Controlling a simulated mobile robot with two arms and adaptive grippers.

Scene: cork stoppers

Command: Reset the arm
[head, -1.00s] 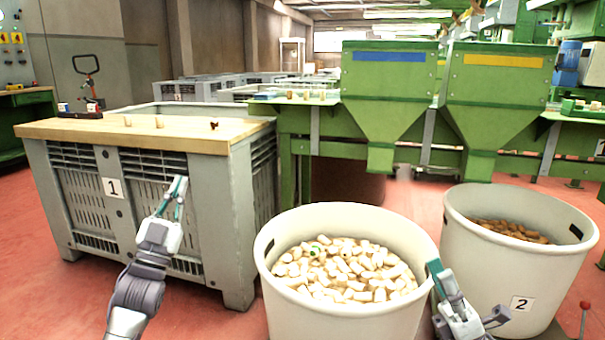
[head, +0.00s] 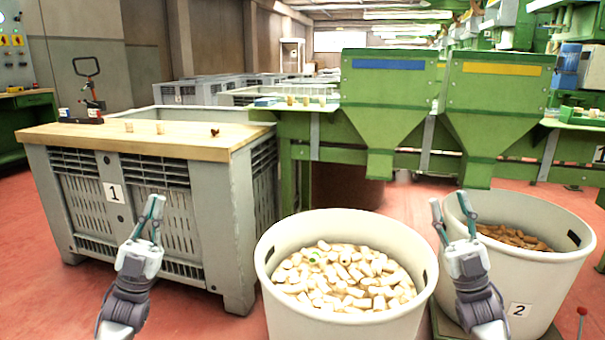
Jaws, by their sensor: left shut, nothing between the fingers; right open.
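My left gripper (head: 155,208) is upright in front of the grey crate marked 1 (head: 190,205), its two fingers close together with nothing between them. My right gripper (head: 449,204) is upright in front of the near left rim of the white bin marked 2 (head: 570,265). Its fingers are spread apart and empty. A white bin (head: 335,325) full of pale cork stoppers (head: 345,280) stands between the two grippers. A small green mark (head: 315,257) shows among those corks. Brown corks (head: 515,238) lie in the bin marked 2.
A wooden board (head: 80,135) covers the front of the crate top, with a few small corks and a black stand (head: 88,112) on it. Two green hoppers (head: 388,100) stand behind the bins. Red floor is open on the left.

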